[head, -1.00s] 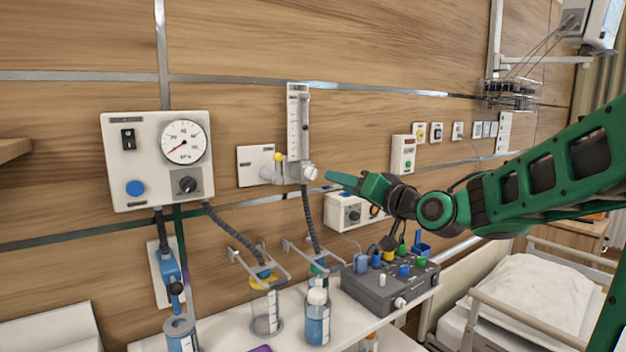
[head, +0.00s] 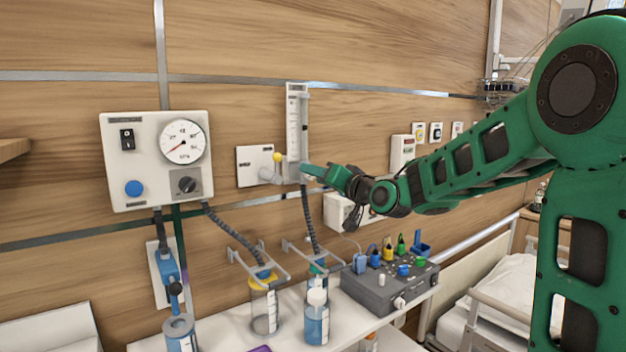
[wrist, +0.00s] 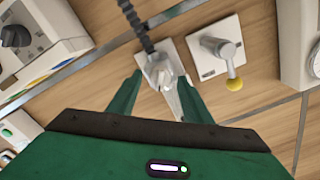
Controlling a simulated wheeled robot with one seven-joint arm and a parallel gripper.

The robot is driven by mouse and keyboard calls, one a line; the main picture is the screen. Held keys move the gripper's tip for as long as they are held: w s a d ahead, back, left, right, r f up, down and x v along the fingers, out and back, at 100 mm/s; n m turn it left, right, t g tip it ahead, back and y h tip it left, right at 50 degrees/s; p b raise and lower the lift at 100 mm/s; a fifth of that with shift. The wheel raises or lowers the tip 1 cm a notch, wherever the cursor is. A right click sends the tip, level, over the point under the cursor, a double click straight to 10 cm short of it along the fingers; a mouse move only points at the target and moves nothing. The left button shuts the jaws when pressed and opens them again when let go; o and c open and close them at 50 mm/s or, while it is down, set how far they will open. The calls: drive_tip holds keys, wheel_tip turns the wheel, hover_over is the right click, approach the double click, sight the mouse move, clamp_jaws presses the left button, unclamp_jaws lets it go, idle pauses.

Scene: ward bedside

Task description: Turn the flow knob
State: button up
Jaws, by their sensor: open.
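The flowmeter (head: 294,120) is a clear upright tube with a pale body on the wood wall. Its white flow knob, at the lower end, is hidden behind my gripper (head: 306,171) in the head view. In the wrist view, the white knob (wrist: 161,76) shows between the tips of my two green fingers. The fingers are open, one on each side of it. I cannot tell whether either finger touches it.
A wall outlet with a yellow-tipped fitting (head: 277,157) sits close left of the flowmeter. A dark corrugated hose (head: 308,215) hangs below. The suction gauge panel (head: 150,192) is further left. A grey control box (head: 375,296) and bottles stand on the shelf underneath.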

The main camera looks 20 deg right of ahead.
drive_tip(key=shift+c, duration=0.7)
drive_tip(key=c, duration=0.9)
drive_tip(key=shift+n, duration=0.4)
drive_tip(key=o, duration=1)
drive_tip(key=shift+o, duration=0.2)
drive_tip(key=v, duration=1)
drive_tip(key=shift+s, duration=0.35)
drive_tip(key=shift+d, duration=0.1)
